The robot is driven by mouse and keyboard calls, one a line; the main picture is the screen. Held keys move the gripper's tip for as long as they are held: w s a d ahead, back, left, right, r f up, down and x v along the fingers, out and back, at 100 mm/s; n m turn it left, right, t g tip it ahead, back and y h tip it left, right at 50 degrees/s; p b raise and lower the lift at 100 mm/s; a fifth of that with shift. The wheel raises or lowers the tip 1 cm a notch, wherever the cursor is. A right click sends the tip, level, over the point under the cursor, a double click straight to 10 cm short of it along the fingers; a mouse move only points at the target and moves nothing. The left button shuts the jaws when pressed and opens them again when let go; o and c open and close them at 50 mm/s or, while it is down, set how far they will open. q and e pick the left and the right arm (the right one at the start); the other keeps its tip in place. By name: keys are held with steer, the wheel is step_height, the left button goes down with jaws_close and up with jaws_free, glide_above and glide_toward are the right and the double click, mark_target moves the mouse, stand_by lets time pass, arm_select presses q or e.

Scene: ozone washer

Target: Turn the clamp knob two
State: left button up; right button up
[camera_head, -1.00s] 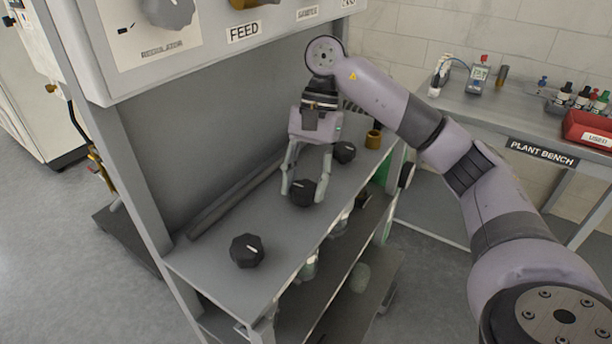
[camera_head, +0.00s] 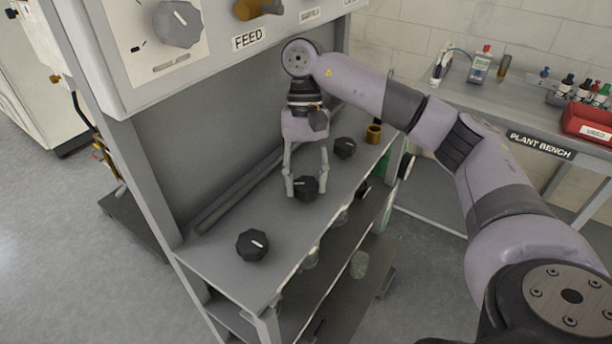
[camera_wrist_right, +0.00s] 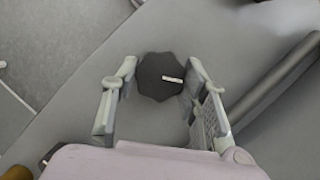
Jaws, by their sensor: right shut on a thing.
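Three black faceted knobs with white pointer marks stand in a row on the grey shelf top. The middle knob (camera_head: 305,187), apparently clamp knob two, is between the fingers of my right gripper (camera_head: 306,188), which is shut on it from above. In the right wrist view the knob (camera_wrist_right: 160,77) sits between the two fingers, its white mark toward the right finger. The front knob (camera_head: 252,245) and the back knob (camera_head: 345,148) stand free. My left gripper is not in view.
A grey bar (camera_head: 240,190) lies along the back of the shelf top. A brass fitting (camera_head: 374,133) stands near its far end. The panel with the FEED label (camera_head: 249,39) overhangs the shelf. The plant bench (camera_head: 540,145) is at the right.

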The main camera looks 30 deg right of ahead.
steer(key=o, duration=1.1)
steer(key=shift+o, duration=0.2)
